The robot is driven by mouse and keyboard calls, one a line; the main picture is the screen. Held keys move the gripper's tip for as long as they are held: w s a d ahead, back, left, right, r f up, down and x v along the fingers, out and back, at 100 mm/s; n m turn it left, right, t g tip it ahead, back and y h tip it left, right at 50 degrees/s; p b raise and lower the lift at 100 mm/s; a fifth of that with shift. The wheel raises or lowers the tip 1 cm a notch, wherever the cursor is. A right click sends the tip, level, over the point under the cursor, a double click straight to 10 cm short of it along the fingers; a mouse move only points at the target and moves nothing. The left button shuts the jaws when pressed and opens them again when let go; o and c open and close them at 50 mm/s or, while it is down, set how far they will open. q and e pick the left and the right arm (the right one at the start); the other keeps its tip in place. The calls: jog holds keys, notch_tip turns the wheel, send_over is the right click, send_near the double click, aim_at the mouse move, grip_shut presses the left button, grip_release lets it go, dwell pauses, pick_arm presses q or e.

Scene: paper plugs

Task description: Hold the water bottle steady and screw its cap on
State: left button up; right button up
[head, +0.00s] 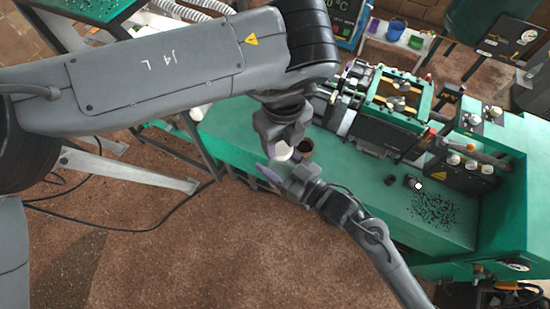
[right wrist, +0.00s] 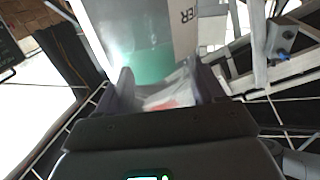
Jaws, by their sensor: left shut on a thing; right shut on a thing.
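My left gripper (head: 276,148) points down over the front edge of the green bench and is shut on a white thing, likely the water bottle (head: 282,153), mostly hidden by the fingers. My right gripper (head: 273,172) comes in from the lower right, close below it. In the right wrist view the right gripper (right wrist: 163,92) is shut on a small whitish piece with a red patch, likely the cap (right wrist: 170,98). Just beyond the fingers stands a large pale body lettered "ER", likely the bottle (right wrist: 185,35). I cannot tell whether cap and bottle touch.
The green bench (head: 345,180) carries a machine (head: 385,105), small dark parts (head: 413,183) and scattered dark granules (head: 435,210). A blue cup (head: 396,28) stands at the back. The brown floor in front is open.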

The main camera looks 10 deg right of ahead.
aim_at(280, 172)
dwell(0.8)
pick_arm(q)
jog(key=shift+f, duration=0.85)
jog(key=shift+f, duration=0.6)
